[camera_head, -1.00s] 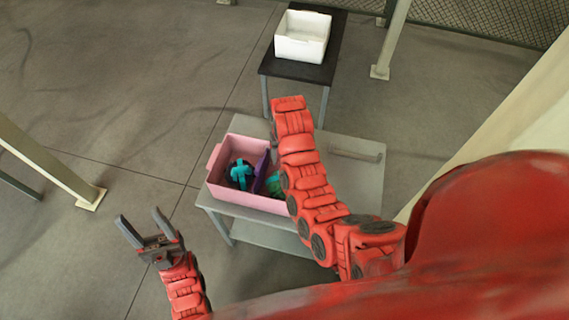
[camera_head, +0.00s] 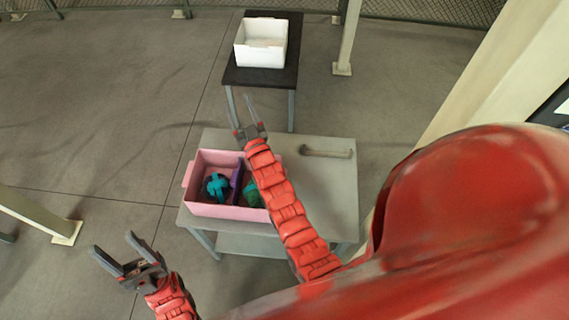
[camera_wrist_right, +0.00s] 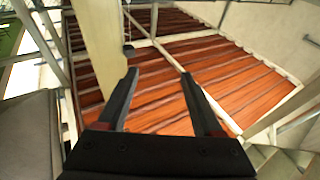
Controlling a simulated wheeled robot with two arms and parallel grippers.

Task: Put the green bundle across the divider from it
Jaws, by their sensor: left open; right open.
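A pink box (camera_head: 230,211) stands on the grey table, split by a purple divider (camera_head: 237,181). A teal and dark bundle (camera_head: 216,186) lies in the left compartment. The green bundle (camera_head: 252,194) lies in the right compartment, partly hidden by my right arm. My right gripper (camera_head: 246,112) is open and empty, raised beyond the box's far side; its open fingers also show in the right wrist view (camera_wrist_right: 158,95), with nothing between them. My left gripper (camera_head: 115,254) is open and empty, to the left of the table and in front of the box.
The grey table (camera_head: 335,190) has clear room right of the box, with a bar-like handle (camera_head: 326,152) near its far edge. A white bin (camera_head: 262,55) stands on a black table (camera_head: 295,75) behind. A post (camera_head: 347,40) rises to the right of the black table.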

